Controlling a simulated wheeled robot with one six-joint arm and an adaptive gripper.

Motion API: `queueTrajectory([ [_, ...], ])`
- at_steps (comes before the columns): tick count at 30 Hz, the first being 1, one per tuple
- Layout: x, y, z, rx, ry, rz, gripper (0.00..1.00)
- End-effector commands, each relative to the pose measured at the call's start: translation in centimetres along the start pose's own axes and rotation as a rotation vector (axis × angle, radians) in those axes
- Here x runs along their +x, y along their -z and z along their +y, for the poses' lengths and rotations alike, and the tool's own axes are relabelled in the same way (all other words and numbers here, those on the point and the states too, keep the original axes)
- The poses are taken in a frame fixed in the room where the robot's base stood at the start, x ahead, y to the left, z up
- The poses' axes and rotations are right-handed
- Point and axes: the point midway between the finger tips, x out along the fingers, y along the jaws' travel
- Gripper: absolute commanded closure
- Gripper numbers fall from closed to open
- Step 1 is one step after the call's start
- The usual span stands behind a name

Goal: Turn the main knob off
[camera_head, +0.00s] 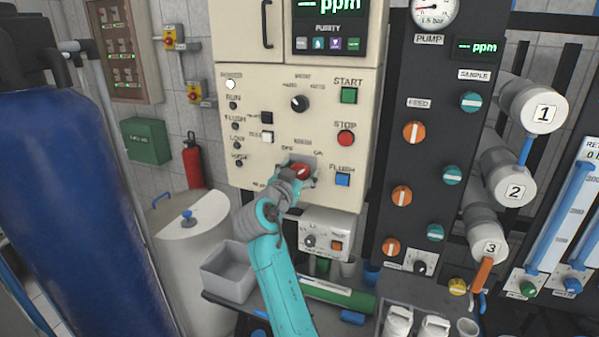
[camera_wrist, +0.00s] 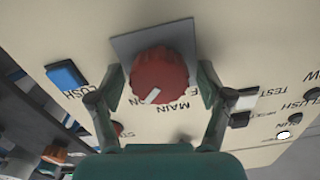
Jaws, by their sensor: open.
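The main knob is a red round knob (camera_head: 301,170) on a grey square plate, low on the cream control panel, with small OFF and ON labels above it. In the wrist view the knob (camera_wrist: 160,72) is large and near the middle. Its white mark points down and left, towards the partly hidden ON label; the panel lettering is upside down there. My gripper (camera_head: 292,180) is at the knob in the head view. In the wrist view my open gripper (camera_wrist: 160,82) has one finger on each side of the knob, with visible gaps. Exact fingertip depth is unclear.
A blue flush button (camera_head: 342,179), red stop button (camera_head: 346,138) and green start button (camera_head: 349,95) are to the right. A black selector (camera_head: 299,103) is above. A small control box (camera_head: 325,236) is below. The blue tank (camera_head: 70,200) stands at left.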

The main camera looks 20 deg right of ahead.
Motion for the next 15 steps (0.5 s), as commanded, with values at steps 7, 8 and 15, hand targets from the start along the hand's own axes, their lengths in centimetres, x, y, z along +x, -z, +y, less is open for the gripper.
queueTrajectory([
  [7, -0.02, 0.00, 0.00, 0.000, 0.000, 0.000, 0.39],
  [8, -0.02, 0.00, 0.00, 0.000, 0.000, 0.000, 0.47],
  [15, -0.03, 0.00, 0.01, 0.000, 0.000, 0.000, 0.82],
])
